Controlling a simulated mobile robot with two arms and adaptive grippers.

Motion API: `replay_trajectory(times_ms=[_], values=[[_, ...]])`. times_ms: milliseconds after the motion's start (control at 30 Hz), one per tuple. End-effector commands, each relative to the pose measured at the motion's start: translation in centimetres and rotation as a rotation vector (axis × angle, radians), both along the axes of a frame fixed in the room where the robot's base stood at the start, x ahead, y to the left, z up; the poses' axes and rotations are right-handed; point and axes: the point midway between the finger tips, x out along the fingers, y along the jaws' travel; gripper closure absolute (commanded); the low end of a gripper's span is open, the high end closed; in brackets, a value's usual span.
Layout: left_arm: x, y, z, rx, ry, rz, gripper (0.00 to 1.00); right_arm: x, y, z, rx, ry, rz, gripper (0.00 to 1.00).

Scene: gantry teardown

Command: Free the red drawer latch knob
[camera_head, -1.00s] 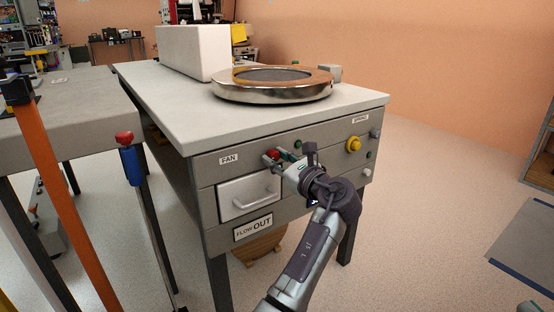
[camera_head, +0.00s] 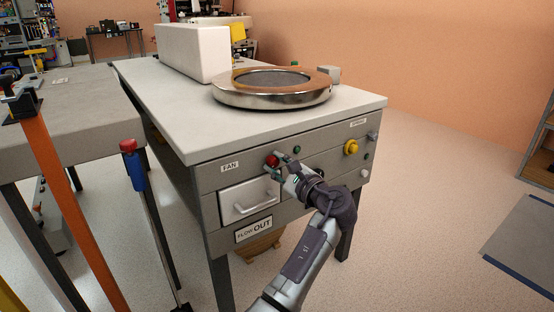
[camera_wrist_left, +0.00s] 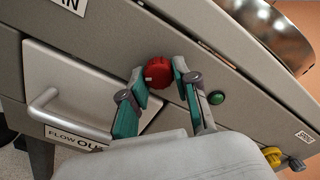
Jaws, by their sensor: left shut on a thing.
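The red knob (camera_head: 272,161) sits on the grey front panel of the table, above the right part of a pale drawer (camera_head: 248,200) with a bar handle. My left gripper (camera_head: 278,165) is at the knob. In the left wrist view the red knob (camera_wrist_left: 158,72) lies between the two teal-padded fingertips of my left gripper (camera_wrist_left: 160,80), and they are shut on it. The drawer front (camera_wrist_left: 75,90) also shows there and looks flush with the panel. My right gripper is not in view.
A green button (camera_head: 296,149) and a yellow knob (camera_head: 351,147) are right of the red knob. A round metal-rimmed plate (camera_head: 272,97) and a white box (camera_head: 193,53) stand on top. An orange post (camera_head: 66,205) and another table (camera_head: 80,110) are at left.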

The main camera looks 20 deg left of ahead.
Motion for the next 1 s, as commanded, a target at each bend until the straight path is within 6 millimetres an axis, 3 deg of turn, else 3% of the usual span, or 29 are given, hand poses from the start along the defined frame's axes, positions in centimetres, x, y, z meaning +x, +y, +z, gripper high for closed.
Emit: replay_trajectory(times_ms=[367,1000], values=[[0.1,0.0,0.0,-0.222,-0.282,0.001,1.00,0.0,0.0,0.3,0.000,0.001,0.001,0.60],[0.1,0.0,0.1,-0.548,-0.701,0.002,1.00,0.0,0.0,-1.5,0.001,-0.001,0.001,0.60]])
